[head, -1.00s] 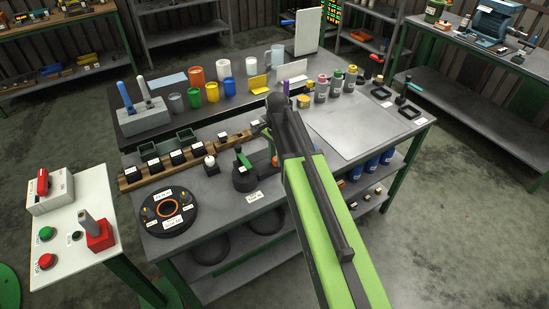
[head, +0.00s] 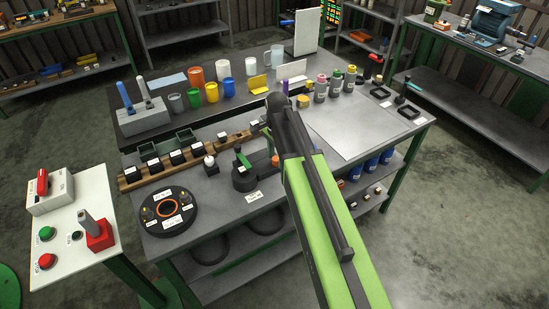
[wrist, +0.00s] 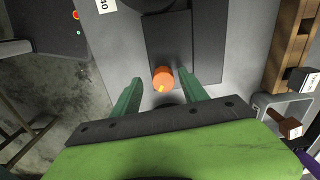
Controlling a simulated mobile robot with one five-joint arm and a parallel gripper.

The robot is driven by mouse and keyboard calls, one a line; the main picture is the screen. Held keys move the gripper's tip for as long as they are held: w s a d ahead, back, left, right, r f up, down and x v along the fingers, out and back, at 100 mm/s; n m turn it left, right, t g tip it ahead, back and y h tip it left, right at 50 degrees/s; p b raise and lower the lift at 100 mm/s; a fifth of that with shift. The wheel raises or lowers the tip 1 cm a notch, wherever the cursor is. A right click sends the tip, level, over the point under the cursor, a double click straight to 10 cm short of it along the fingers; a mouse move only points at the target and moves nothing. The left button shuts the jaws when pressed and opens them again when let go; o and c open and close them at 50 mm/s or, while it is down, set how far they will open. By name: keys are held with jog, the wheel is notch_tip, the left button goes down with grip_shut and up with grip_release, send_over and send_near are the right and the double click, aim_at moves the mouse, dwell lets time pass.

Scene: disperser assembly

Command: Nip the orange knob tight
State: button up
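The orange knob (wrist: 162,79) shows in the wrist view on a dark block (wrist: 168,38), between the tips of my gripper (wrist: 159,82). The two green fingers stand apart, with a gap to the knob on each side, so my gripper is open. I cannot tell the height of the fingertips relative to the knob. In the head view the orange knob (head: 276,161) shows just left of my green arm, at the right end of a black base (head: 246,183) with a green part on it.
A black round fixture (head: 168,223) with an orange ring is at the table's front left. A wooden rail (head: 133,180) with black blocks runs behind it. Cups and bottles stand farther back.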

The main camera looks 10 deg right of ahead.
aim_at(276, 159)
jog(key=shift+w+r+p, duration=0.1)
jog(key=shift+r+p, duration=0.4)
jog(key=shift+p, duration=0.05)
notch_tip(276, 159, up, 16)
jog(key=p, duration=1.6)
jog(key=shift+r, duration=0.2)
